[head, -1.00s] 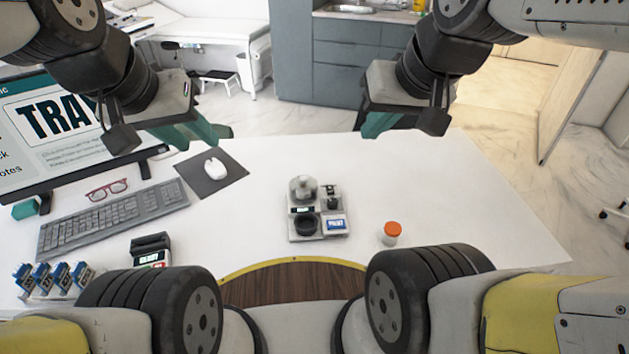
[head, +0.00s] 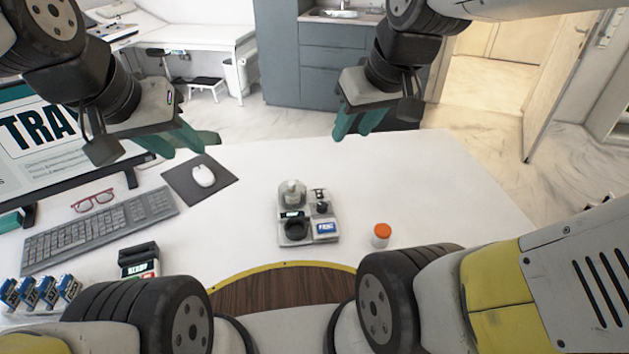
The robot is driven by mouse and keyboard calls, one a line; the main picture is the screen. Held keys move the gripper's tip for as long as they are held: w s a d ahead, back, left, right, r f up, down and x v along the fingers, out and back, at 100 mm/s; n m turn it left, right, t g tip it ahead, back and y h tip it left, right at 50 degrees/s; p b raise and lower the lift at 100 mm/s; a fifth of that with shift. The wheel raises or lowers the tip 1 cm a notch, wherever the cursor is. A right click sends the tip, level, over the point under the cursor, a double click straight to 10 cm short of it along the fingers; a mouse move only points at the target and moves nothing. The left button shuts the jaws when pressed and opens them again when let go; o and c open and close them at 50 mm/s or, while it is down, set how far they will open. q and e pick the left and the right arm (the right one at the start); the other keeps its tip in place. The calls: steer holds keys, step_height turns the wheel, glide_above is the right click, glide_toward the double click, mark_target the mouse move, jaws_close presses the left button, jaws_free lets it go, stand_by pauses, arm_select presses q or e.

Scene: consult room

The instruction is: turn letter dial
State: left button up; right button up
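A small grey device (head: 282,237) stands on the white table in the middle of the head view. It carries a round black dial (head: 295,230), a small black knob (head: 321,207), a clear rounded part (head: 292,192) and a blue label (head: 327,228) with blurred lettering. I cannot tell which part is the letter dial. My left gripper (head: 197,143) has teal fingers that look apart and empty, up and left of the device. My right gripper (head: 356,124) has teal fingers apart with nothing between them, above and right of the device. Neither touches it.
An orange-capped bottle (head: 381,236) stands right of the device. To the left are a mouse (head: 203,176) on a dark pad, a keyboard (head: 98,228), red glasses (head: 93,201), a monitor (head: 40,145) and a small terminal (head: 139,261). The table's right part is clear.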

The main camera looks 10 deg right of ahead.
steer(key=w+f+n+g+h, duration=0.1)
steer(key=w+f+n+g, duration=0.2)
steer(key=w+f+n, duration=0.5)
steer(key=n+g, duration=0.2)
steer(key=n, duration=0.5)
glide_toward(322, 204)
steer(key=shift+a+f+h, duration=0.15)
steer(key=shift+a+h, duration=0.2)
steer(key=shift+h, duration=0.05)
steer(key=shift+f, duration=0.75)
step_height(322, 204, down, 7)
steer(key=shift+r, duration=0.1)
steer(key=shift+c, duration=0.2)
jaws_close()
